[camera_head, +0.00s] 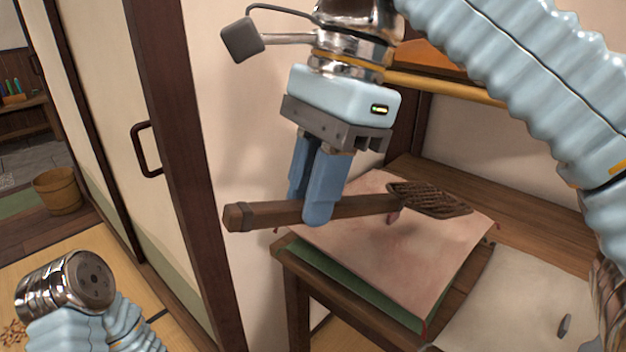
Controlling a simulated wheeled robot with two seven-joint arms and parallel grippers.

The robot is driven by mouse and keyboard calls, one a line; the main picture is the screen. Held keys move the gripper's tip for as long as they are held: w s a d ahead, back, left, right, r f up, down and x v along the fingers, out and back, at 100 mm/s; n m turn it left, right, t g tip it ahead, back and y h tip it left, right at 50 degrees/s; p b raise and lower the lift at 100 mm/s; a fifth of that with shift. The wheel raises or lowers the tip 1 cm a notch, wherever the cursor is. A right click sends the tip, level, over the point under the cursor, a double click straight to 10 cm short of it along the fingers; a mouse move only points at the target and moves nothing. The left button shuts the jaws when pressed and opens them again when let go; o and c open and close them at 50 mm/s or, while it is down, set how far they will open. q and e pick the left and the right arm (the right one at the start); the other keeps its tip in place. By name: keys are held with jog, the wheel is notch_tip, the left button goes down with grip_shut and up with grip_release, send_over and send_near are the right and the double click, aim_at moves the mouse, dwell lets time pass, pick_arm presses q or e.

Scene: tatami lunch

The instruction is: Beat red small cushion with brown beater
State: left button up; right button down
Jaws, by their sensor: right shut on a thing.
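The brown beater (360,204) has a thick wooden handle and a flat woven head (432,198). My right gripper (318,205) points down and is shut on the handle, holding the beater nearly level. The head is on the right, over the far part of a pale reddish cushion (400,262) with red corners. I cannot tell whether the head touches the cushion. The cushion lies on a green layer (345,287) at the left end of a wooden bench. My left gripper is out of view; only part of my left arm shows at lower left.
The wooden bench (545,212) runs to the right, with a cream cushion or cloth (510,300) bearing a small grey thing (565,326). A sliding door (165,150) with a dark frame stands left of the bench. A wooden bucket (57,191) stands far left.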

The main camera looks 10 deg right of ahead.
notch_tip(320, 180, down, 10)
jog(key=b, duration=0.8)
notch_tip(320, 180, up, 9)
jog(key=p, duration=0.9)
jog(key=shift+f, duration=0.2)
jog(key=shift+b, duration=0.5)
jog(key=shift+a+r, duration=0.1)
jog(key=shift+r, duration=0.7)
